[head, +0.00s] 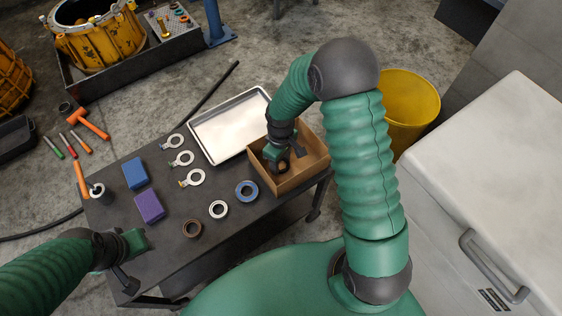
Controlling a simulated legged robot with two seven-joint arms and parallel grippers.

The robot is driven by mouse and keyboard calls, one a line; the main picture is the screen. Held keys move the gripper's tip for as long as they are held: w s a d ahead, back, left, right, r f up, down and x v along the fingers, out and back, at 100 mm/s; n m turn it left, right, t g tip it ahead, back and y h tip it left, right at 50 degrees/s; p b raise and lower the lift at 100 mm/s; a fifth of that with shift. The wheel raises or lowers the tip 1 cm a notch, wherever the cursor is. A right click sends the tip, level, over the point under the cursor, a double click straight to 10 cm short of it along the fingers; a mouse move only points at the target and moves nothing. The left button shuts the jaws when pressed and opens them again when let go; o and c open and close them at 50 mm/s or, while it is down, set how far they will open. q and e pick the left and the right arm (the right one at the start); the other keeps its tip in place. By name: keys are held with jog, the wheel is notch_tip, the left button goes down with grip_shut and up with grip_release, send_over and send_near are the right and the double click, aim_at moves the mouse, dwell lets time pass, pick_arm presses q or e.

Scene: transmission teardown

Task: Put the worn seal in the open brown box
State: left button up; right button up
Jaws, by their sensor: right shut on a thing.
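The open brown box (317,157) stands at the right end of the dark table, its top open. My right gripper (281,163) reaches down over the left part of the box, inside its rim as seen from above. It is shut on a small dark piece, which I take for the worn seal; the fingers hide most of it, and I cannot tell whether it touches the box floor. My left gripper (130,266) is over the table's near left corner, away from the box. I cannot make out its finger gap.
A metal tray (231,126) lies just left of the box. A yellow bin (428,101) stands behind my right arm.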

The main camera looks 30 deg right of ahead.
jog(key=shift+a, duration=0.25)
jog(key=o, duration=1.3)
jog(key=shift+a, duration=0.15)
jog(key=shift+o, duration=0.9)
jog(key=shift+d+f, duration=0.1)
jog(key=shift+d, duration=0.25)
jog(key=shift+a, duration=0.2)
